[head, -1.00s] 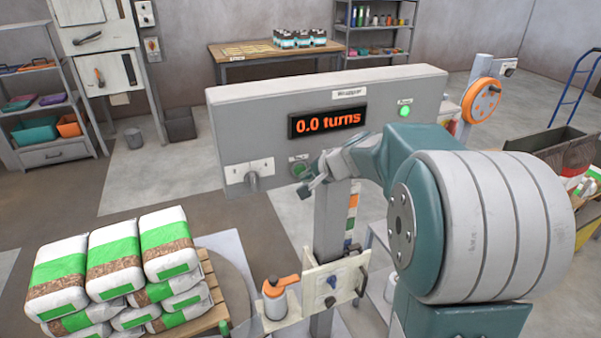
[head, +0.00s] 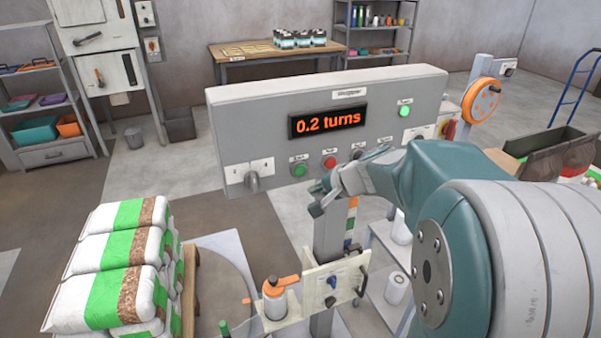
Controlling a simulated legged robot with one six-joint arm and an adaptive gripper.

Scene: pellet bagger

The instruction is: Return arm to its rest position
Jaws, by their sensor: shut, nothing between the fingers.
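My gripper (head: 318,200) is shut and empty in the head view. It is just below the lower right part of the wrapper control panel (head: 250,120), in front of the panel's post. My arm reaches in from the right and hides part of the panel's lower right. The panel's display (head: 328,120) reads 0.2 turns. A green button (head: 299,171) and a red button (head: 330,163) show left of the gripper and above it. A lit green lamp (head: 404,111) is at the panel's upper right.
Stacked bags (head: 120,270) stand on a pallet on the round turntable (head: 225,285) at lower left. A bracket with an orange-topped bottle (head: 277,300) is below the panel. A workbench (head: 270,55) stands at the back. Open floor lies left of the panel.

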